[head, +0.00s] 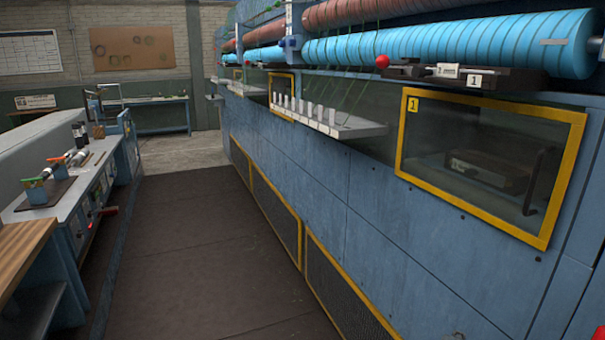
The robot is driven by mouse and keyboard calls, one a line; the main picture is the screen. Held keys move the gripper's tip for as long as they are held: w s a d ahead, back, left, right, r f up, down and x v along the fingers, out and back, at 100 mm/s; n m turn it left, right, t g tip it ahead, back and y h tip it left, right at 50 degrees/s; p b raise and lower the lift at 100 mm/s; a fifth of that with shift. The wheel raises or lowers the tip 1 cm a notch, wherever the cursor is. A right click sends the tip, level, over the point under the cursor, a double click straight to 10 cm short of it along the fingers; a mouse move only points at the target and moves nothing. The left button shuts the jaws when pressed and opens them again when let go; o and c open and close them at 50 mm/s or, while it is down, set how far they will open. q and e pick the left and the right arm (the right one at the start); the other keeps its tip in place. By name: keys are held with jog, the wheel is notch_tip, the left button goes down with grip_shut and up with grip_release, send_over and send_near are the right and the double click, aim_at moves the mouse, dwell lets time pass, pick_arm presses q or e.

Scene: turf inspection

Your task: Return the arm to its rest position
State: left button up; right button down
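Neither of my arms shows in the head view, and neither gripper is in view. Whether they hold anything cannot be seen. The view looks along an aisle beside a long blue machine (370,225).
The dark aisle floor (200,270) is clear. At right, the machine has a yellow-framed window (490,160), a projecting shelf (345,125) with white pegs, and blue rollers (450,42) above. At left stands a workbench (95,165) with tools. A far table (150,101) stands by the wall.

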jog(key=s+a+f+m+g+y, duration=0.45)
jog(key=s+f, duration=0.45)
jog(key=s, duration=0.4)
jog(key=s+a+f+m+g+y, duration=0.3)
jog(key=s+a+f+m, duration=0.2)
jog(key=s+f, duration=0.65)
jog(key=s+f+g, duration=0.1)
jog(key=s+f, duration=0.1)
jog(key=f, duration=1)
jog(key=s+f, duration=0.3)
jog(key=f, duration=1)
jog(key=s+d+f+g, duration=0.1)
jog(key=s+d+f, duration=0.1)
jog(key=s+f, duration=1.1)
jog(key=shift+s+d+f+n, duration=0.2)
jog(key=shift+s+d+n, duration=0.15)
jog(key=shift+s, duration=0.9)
